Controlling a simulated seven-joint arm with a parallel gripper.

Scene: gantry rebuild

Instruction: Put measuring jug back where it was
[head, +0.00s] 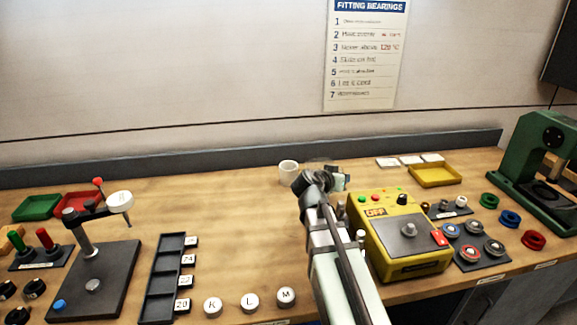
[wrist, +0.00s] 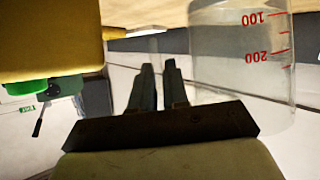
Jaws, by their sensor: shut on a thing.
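The measuring jug is clear with red 100 and 200 marks (wrist: 240,65). It appears upside down in the wrist view, right beside my fingers. My gripper (wrist: 158,75) has its two fingers close together, shut on a part of the jug, likely its handle; the contact itself is not clear. In the head view my gripper (head: 338,181) is low over the back of the bench, partly hidden by my wrist. A pale round vessel (head: 289,173) just left of it may be the jug; I cannot tell for certain.
A yellow control box (head: 402,240) stands close on the right of my arm. A yellow tray (head: 435,175) and white cards are behind it. A green press (head: 540,165) is at far right. A black slotted rack (head: 165,275) and a black stand (head: 95,280) are left. The back middle-left bench is clear.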

